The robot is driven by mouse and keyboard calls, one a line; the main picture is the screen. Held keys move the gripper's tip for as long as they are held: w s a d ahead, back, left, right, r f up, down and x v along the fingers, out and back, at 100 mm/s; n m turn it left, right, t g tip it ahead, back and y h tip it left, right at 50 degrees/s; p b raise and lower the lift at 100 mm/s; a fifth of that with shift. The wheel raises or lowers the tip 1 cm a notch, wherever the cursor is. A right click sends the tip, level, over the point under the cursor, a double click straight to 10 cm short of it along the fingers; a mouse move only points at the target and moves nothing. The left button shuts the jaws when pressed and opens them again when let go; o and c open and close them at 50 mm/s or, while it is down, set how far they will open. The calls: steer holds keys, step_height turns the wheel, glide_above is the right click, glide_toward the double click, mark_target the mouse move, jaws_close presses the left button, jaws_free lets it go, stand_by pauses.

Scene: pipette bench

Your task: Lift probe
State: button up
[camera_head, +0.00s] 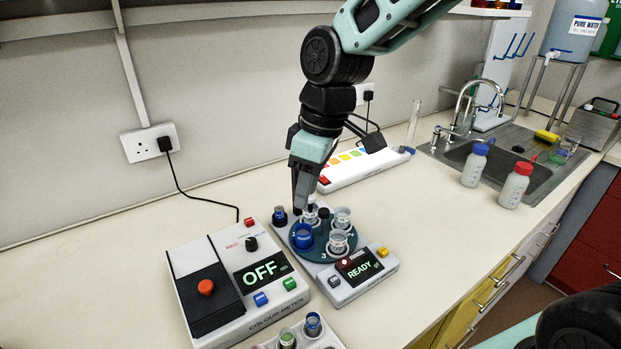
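The sampler with the READY display (333,290) stands on the bench. Its round dark-teal carousel (322,252) carries several small cups, one of them blue (303,236). A dark upright post (323,214) rises at the carousel's back; it may be the probe, but I cannot tell. My gripper (298,204) points down just above and behind the carousel's left side, close to the post. Its fingers overlap in this view, so its opening and any contact are hidden.
A colour meter (222,275) reading OFF stands to the left. A rack of vials (300,334) is at the front edge. A white strip with coloured squares (362,166) lies behind.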

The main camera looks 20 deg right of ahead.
steer(key=w+d+r+n+t+y, duration=0.1)
steer(key=w+d+r+t+y, duration=0.15)
steer(key=w+d, duration=1.2)
steer(key=shift+g+h, duration=0.35)
steer(key=shift+h, duration=0.1)
steer(key=p+x, duration=0.1)
steer(key=x, duration=0.4)
steer(key=w+a+p+x, duration=0.1)
steer(key=p+x, duration=0.1)
steer(key=x, duration=0.4)
steer(key=a+r+p+x, duration=0.1)
steer(key=x, duration=0.5)
steer(key=shift+w+f+p, duration=0.2)
steer(key=shift+w+p, duration=0.1)
steer(key=shift+p, duration=0.05)
